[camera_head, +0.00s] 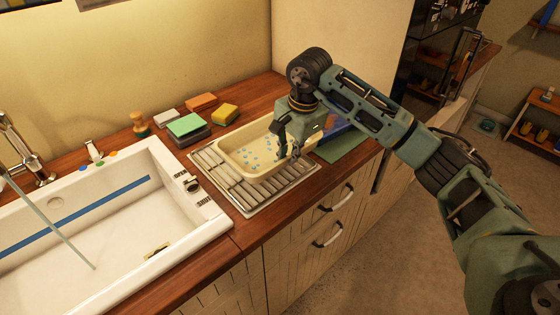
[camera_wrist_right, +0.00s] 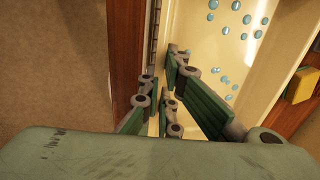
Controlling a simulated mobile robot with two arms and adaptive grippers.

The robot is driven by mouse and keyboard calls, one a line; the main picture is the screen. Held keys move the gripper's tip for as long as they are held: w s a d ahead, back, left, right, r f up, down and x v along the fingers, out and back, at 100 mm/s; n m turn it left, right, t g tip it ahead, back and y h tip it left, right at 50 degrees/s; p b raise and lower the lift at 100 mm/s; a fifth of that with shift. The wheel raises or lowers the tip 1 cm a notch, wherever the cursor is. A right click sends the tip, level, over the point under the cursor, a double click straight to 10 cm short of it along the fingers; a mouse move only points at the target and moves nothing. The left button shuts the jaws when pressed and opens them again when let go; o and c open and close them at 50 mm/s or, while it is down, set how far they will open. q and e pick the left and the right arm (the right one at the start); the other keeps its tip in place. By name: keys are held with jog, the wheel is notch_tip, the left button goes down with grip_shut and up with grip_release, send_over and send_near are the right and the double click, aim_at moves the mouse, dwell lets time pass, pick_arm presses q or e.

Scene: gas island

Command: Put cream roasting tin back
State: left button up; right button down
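The cream roasting tin (camera_head: 228,161) stands on the ribbed metal drying rack right of the sink. Several light-blue drops or spots lie on its inside floor. My right gripper (camera_head: 289,155) is over the tin's right end, pointing down, with a gap between its fingers. In the right wrist view, the tin (camera_wrist_right: 235,45) fills the upper right, and my right gripper (camera_wrist_right: 166,98) has its fingers spread near the tin's edge. Whether a finger touches the rim cannot be told. My left gripper is not in view.
The drying rack (camera_head: 276,191) sits on the wooden counter. The white sink (camera_head: 110,250) with running water is at left. Green (camera_head: 186,125), orange (camera_head: 201,102) and yellow (camera_head: 225,114) sponges lie behind the tin. A green mat (camera_head: 347,146) and a blue item (camera_head: 337,138) lie at right.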

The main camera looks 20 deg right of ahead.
aim_at(270, 145)
jog(key=shift+w+a+f+p, duration=0.3)
jog(key=shift+w+a+f, duration=0.45)
jog(key=shift+w+a, duration=0.3)
jog(key=shift+f+p, duration=0.95)
jog(key=shift+f, duration=1.05)
jog(key=shift+f, duration=0.1)
jog(key=shift+f+b, duration=0.15)
jog(key=shift+b, duration=0.15)
jog(key=c, duration=2)
grip_release()
